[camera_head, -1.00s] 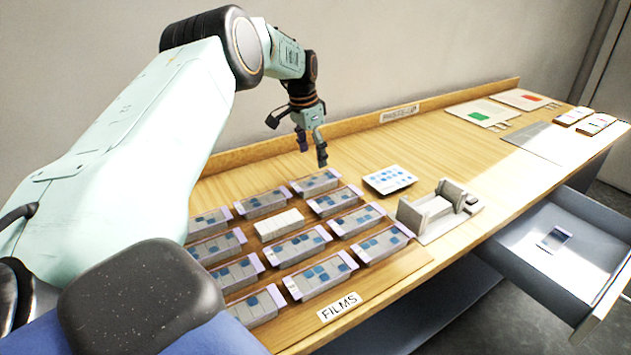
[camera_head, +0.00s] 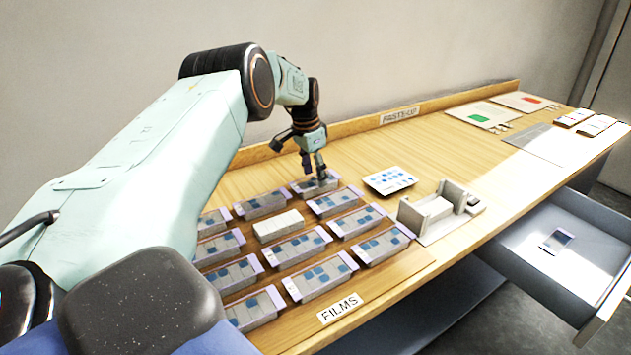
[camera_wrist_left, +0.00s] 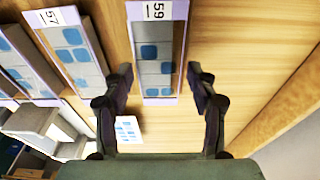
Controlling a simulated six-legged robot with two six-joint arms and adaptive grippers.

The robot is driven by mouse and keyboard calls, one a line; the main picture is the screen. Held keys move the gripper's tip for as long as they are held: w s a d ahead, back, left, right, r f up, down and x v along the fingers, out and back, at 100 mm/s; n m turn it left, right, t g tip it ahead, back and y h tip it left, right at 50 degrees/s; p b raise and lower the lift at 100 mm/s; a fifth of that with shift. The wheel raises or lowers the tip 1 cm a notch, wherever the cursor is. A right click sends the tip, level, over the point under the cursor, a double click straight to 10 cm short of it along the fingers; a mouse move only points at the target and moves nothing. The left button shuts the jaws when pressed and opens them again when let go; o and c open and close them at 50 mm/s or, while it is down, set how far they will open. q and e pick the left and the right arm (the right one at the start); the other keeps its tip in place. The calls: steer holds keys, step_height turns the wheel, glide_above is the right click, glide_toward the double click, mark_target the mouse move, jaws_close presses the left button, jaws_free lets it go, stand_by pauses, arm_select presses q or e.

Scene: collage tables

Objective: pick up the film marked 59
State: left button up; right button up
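The film marked 59 (camera_wrist_left: 154,55) is a grey strip with blue squares and lilac ends, centred in the left wrist view. In the head view it is the film at the back right of the group (camera_head: 312,188), partly hidden by my left gripper (camera_head: 314,170). My left gripper also shows in the left wrist view (camera_wrist_left: 158,88), its two fingers apart, one on each side of the film's near end. My right gripper is not in view.
Several similar films lie in rows, one marked 57 (camera_wrist_left: 72,50) beside film 59. A white card with blue squares (camera_head: 389,180) and a grey holder (camera_head: 438,212) stand to the right. A raised wooden ledge (camera_head: 360,128) runs along the back. A drawer (camera_head: 590,262) is open at right.

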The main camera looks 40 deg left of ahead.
arm_select(q)
steer(key=shift+s+r, duration=0.15)
steer(key=c, duration=0.6)
steer(key=shift+c, duration=0.4)
